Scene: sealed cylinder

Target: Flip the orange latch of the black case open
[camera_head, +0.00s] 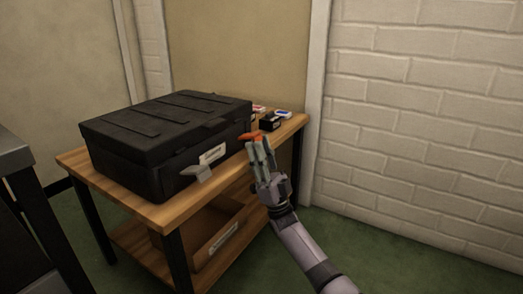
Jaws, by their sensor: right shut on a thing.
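The black case (137,159) lies closed on a wooden table (162,213), with a white label on its front. The orange latch (252,135) shows at the right part of the case's front, just beyond my fingertips. My right gripper (258,147) reaches up to it from the lower right and is shut on the orange latch. The fingers hide part of the latch. A grey latch (198,173) at the left of the front sticks outward. My left gripper is not in view.
Small boxes (269,123) and cards stand on the table behind the case at right. A wooden crate (222,242) with a label sits on the lower shelf. A brick wall (420,130) is at right. A dark piece of furniture (14,152) is at left.

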